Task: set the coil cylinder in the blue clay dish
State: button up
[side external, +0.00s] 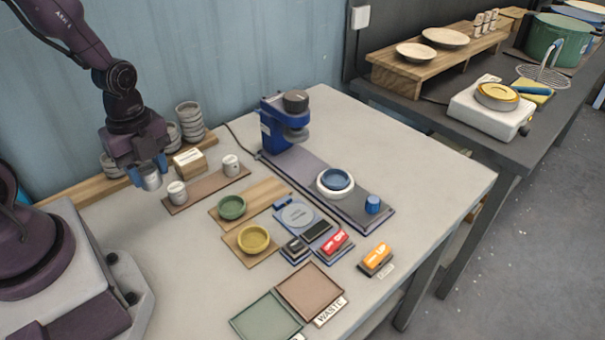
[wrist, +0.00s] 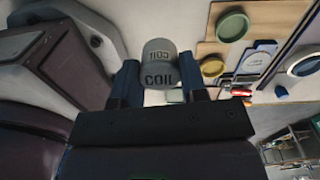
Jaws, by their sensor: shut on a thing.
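My gripper (side external: 150,170) is shut on the coil cylinder (side external: 152,182), a small grey cylinder held above the table at the left. In the wrist view the coil cylinder (wrist: 160,72) shows the dark word COIL between the two fingers. The blue clay dish (side external: 337,179) sits on a round white base on the dark board of the blue press, well to the right of my gripper. The dish is partly visible at the right edge of the wrist view (wrist: 306,64).
Two white cylinders (side external: 177,190) stand on a brown board just right of my gripper. A green dish (side external: 232,206) and a yellow dish (side external: 253,239) lie between it and the blue dish. The blue press (side external: 282,130) stands tall behind. A blue knob (side external: 372,204) is beside the dish.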

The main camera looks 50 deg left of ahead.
jog(key=w+d+m, duration=0.4)
jog(key=w+d, duration=0.5)
jog(key=w, duration=0.5)
send_over(336, 182)
jog(key=f, duration=0.6)
jog(key=shift+s, duration=0.25)
jog(key=shift+w+f, duration=0.25)
jog(key=shift+f, duration=1.6)
